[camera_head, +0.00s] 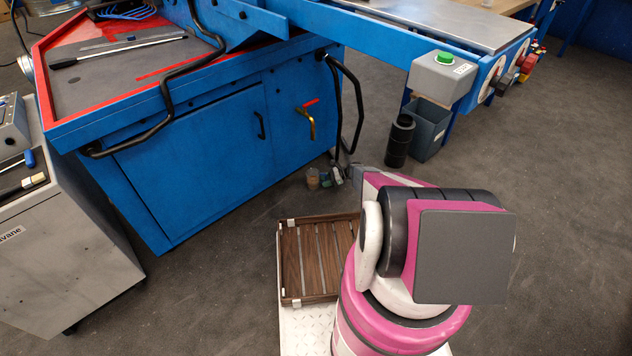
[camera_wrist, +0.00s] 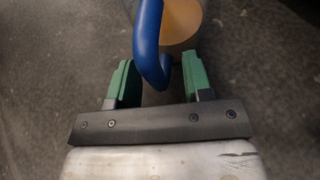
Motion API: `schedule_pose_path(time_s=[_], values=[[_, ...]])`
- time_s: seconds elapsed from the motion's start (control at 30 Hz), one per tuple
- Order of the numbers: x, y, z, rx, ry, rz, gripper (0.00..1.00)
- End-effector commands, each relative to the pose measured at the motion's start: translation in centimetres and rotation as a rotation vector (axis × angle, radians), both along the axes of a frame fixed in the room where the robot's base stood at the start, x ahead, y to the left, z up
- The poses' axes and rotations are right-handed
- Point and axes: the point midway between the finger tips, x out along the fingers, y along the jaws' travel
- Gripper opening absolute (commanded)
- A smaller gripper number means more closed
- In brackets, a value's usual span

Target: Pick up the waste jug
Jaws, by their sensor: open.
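The waste jug (camera_wrist: 181,22) is at the top of the wrist view, a pale see-through body with amber contents and a thick blue handle (camera_wrist: 149,42). In the head view it appears as a small brownish cylinder (camera_head: 313,178) on the floor in front of the blue machine. My gripper (camera_wrist: 160,70) is open, with green finger pads on either side of the handle's near end. I see no clear contact between pads and handle. The gripper also shows in the head view (camera_head: 334,177), just right of the jug. The jug's top part is cut off in the wrist view.
The blue machine cabinet (camera_head: 205,150) stands close behind the jug, with a brass valve (camera_head: 311,122). A black cylinder (camera_head: 399,140) and a grey bin (camera_head: 429,130) stand to the right. A wooden slatted tray (camera_head: 292,262) is in front.

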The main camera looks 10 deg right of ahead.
Motion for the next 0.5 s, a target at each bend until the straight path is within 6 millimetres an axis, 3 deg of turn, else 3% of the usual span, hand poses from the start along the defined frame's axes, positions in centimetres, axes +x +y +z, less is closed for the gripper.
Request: schedule_pose_path(time_s=[0.17, 0.3, 0.5], values=[[0.00, -0.02, 0.01, 0.000, 0.000, 0.000, 0.46], [0.00, -0.03, 0.01, 0.000, 0.000, 0.000, 0.00], [-0.01, -0.02, 0.02, 0.000, 0.000, 0.000, 0.00]])
